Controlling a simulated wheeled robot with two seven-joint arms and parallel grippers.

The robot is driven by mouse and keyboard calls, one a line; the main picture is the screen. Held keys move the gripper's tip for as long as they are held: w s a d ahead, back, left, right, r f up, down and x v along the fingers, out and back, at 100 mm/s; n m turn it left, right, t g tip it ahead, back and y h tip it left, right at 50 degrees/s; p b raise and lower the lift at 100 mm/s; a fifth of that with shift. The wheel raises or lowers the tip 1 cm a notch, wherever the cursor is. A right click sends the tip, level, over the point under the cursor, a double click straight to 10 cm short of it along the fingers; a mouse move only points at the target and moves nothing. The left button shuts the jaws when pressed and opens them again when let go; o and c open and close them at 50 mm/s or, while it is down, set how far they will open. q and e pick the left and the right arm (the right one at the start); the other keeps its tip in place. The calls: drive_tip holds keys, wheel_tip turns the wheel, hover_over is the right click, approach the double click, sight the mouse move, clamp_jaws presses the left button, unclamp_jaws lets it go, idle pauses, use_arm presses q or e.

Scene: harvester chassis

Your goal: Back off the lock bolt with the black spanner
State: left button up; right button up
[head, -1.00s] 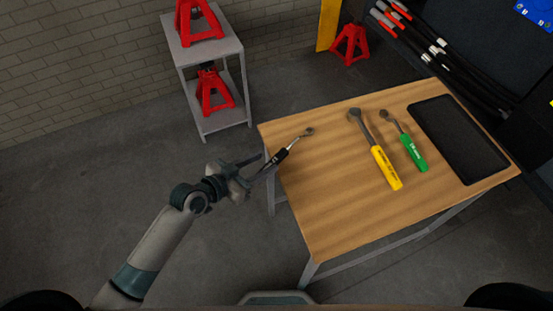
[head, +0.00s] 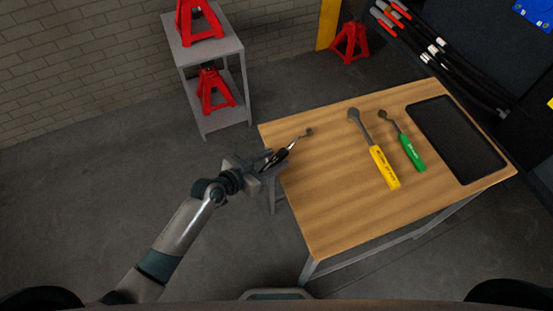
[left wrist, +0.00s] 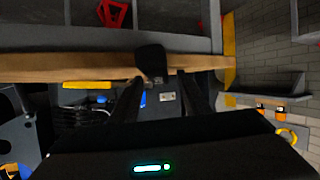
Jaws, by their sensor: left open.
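The black spanner (head: 295,142) lies at the left edge of the wooden table, its ring head (head: 308,131) pointing inward and its black handle toward my left gripper. My left gripper (head: 268,161) is open at that edge, its fingers reaching to the handle. In the left wrist view the dark handle end (left wrist: 151,60) shows between and just beyond the two fingers (left wrist: 163,92). I cannot tell whether the fingers touch it. I cannot make out the lock bolt in any view. My right gripper is not in view.
The table (head: 330,200) also bears a yellow-handled spanner (head: 384,167), a green-handled spanner (head: 411,152) and a black tray (head: 456,135) at the right. A grey shelf (head: 208,50) with red stands is behind left. The table's front left part is clear.

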use_arm(q)
clamp_jaws()
drive_tip(key=shift+r, duration=0.1)
drive_tip(key=shift+r, duration=0.45)
wheel_tip(320, 180, up, 3)
drive_tip(key=shift+r+b, duration=0.15)
drive_tip(key=shift+b, duration=0.25)
drive_tip(key=d+r+b, duration=0.2)
drive_tip(key=d+r, duration=0.4)
drive_tip(key=d, duration=0.5)
drive_tip(key=shift+d+r, duration=0.35)
drive_tip(key=shift+r, duration=0.05)
drive_tip(key=shift+w, duration=0.1)
